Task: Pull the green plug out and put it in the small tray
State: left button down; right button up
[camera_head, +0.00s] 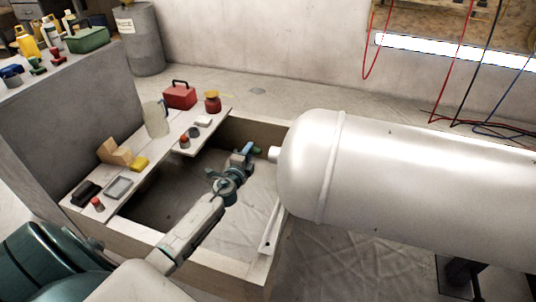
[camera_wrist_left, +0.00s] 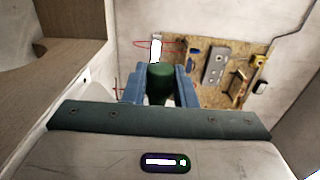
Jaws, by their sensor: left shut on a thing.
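The green plug (camera_head: 258,151) is at the end of the short white nozzle (camera_head: 273,154) of the big white tank (camera_head: 400,180). I cannot tell whether the plug is still seated or just clear of it. My left gripper (camera_head: 248,153) is shut on the plug; in the left wrist view the plug (camera_wrist_left: 160,84) stands between the two blue fingers. The small grey tray (camera_head: 118,188) lies empty on the white plank at the left, well away from the gripper. My right gripper is not in view.
The plank also holds a black item (camera_head: 87,191), wooden block (camera_head: 114,151), yellow block (camera_head: 140,164), clear jug (camera_head: 156,119) and red box (camera_head: 179,95). A wooden frame (camera_head: 135,240) surrounds an open pit below my left arm.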

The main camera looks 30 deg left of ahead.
pick_arm(q)
jog(key=shift+s+a+b, duration=0.2)
jog(key=shift+a+b, duration=0.15)
jog(key=shift+a, duration=0.5)
jog(key=shift+s+a+b, duration=0.2)
jog(key=shift+a+b, duration=0.1)
jog(key=shift+a, duration=0.55)
